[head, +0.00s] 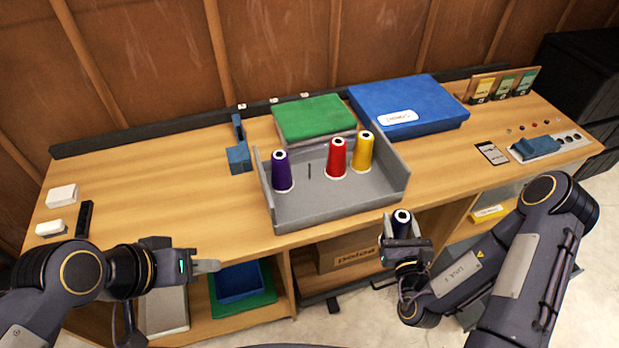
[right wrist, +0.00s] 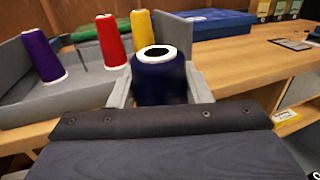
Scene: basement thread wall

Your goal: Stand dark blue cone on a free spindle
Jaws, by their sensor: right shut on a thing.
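My right gripper (head: 402,238) is shut on the dark blue cone (head: 401,222), held upright in front of the bench's front edge, right of the grey tray (head: 320,209). The dark blue cone also shows close up in the right wrist view (right wrist: 160,78). In the tray stand a purple cone (head: 282,171), a red cone (head: 337,158) and a yellow cone (head: 361,152). A bare spindle (head: 310,171) stands between the purple and red cones. My left gripper (head: 205,267) is empty, in front of the bench at left; its jaw gap is not clear.
Behind the tray lie a green folded cloth (head: 314,118) and a blue box (head: 408,108). A blue tape-dispenser-like thing (head: 239,158) stands left of the tray. The tray has raised side walls.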

